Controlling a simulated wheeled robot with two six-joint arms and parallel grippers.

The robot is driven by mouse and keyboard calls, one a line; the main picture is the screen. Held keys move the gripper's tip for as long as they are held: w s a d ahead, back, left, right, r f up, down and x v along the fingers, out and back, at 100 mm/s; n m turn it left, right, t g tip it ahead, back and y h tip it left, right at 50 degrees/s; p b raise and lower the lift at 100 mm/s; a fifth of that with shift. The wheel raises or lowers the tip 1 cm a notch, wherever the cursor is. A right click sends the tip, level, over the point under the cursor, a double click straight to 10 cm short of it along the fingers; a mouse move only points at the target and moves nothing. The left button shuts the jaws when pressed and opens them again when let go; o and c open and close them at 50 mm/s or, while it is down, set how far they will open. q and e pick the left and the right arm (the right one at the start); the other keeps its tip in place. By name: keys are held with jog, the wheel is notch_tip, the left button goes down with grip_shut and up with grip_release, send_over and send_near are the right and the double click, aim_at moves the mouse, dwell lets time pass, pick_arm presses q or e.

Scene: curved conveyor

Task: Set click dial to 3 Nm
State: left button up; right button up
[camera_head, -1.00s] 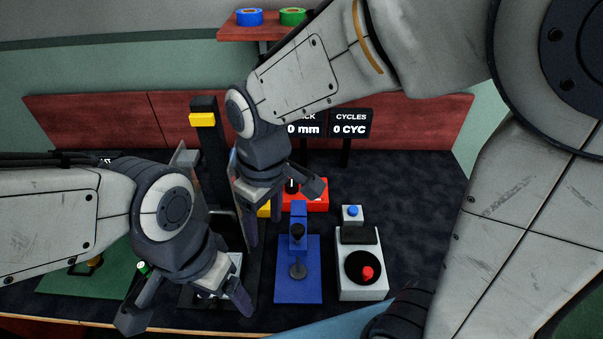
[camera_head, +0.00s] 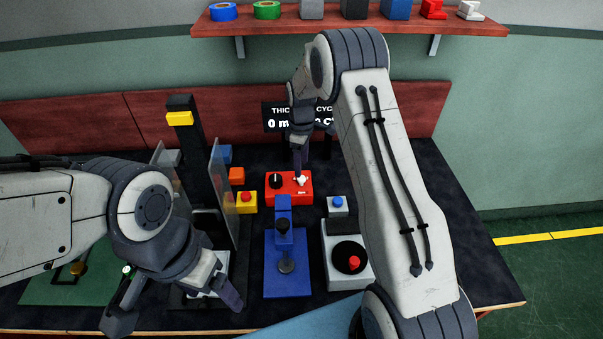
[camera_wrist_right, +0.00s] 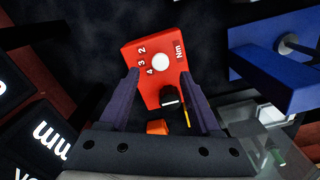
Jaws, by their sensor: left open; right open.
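The red box (camera_head: 289,190) stands on the dark table behind the blue press. It carries a black knob (camera_head: 275,180) and a white dial (camera_head: 301,180). In the right wrist view the white dial (camera_wrist_right: 160,62) has 2, 3, 4 and Nm printed around it on the red box (camera_wrist_right: 153,90); I cannot make out its pointer. The black knob (camera_wrist_right: 169,97) is nearer the gripper there. My right gripper (camera_head: 300,160) is open above the red box, its fingers (camera_wrist_right: 160,76) apart either side of it in the wrist view. My left gripper (camera_head: 174,306) is open at front left.
The blue press (camera_head: 287,270) and a grey box with a black disc and red knob (camera_head: 346,255) stand in front. A yellow box with a red button (camera_head: 246,202), an orange block (camera_head: 236,176) and a clear-sided tower (camera_head: 190,150) stand left. Displays stand behind.

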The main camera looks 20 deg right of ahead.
aim_at(301, 178)
jog(key=shift+f+p, duration=0.3)
jog(key=shift+f, duration=2.35)
grip_shut()
